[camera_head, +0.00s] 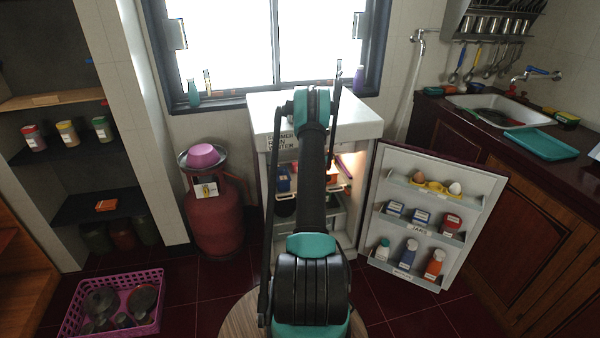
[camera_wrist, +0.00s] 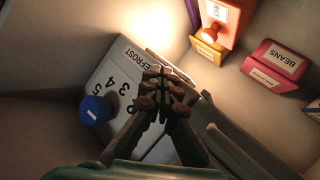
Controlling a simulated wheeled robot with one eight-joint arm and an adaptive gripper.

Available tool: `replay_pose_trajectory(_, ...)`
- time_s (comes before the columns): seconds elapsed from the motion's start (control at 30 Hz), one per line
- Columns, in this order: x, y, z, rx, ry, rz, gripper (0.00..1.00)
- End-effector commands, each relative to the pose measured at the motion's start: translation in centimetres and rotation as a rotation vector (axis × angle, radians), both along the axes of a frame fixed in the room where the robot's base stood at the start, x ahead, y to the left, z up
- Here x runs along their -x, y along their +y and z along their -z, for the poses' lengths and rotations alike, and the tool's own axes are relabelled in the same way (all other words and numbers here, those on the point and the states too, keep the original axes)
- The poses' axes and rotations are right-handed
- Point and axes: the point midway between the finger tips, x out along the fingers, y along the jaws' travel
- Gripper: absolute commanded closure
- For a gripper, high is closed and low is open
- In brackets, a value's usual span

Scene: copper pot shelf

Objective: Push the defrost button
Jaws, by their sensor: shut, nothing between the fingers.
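In the wrist view a pale control panel (camera_wrist: 118,72) carries the word "EFROST", its first letter not visible, and black numbers, with a blue knob (camera_wrist: 97,110) bearing a white mark at its left. My gripper (camera_wrist: 163,78) is shut and empty, its fingertips in front of the panel beside the lettering. I cannot tell from this view whether they touch it. No defrost button shows clearly; the fingers cover part of the panel. In the head view the open fridge (camera_head: 362,131) stands under the window, and my arm hides much of its inside.
In the wrist view an orange box (camera_wrist: 232,18), a yellow box (camera_wrist: 207,50) and a pink beans box (camera_wrist: 275,66) stand right of my gripper. The open fridge door (camera_head: 388,245) holds eggs and bottles at the right. A red gas cylinder (camera_head: 215,215) stands left of the fridge.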

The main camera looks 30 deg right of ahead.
Motion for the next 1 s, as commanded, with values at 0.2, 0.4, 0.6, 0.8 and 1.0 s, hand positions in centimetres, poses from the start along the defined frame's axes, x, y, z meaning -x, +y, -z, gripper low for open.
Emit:
replay_pose_trajectory(0.2, -0.4, -0.1, 0.0, 0.001, -0.001, 0.000, 1.00)
replay_pose_trajectory(0.4, -0.4, -0.1, -0.1, 0.000, -0.001, -0.001, 1.00)
replay_pose_trajectory(0.6, 0.2, 0.1, -0.1, 0.001, -0.001, -0.002, 1.00)
replay_pose_trajectory(0.8, 0.5, 0.1, -0.1, 0.000, -0.001, -0.001, 1.00)
replay_pose_trajectory(1.0, 0.7, 0.2, -0.1, 0.001, -0.001, 0.000, 1.00)
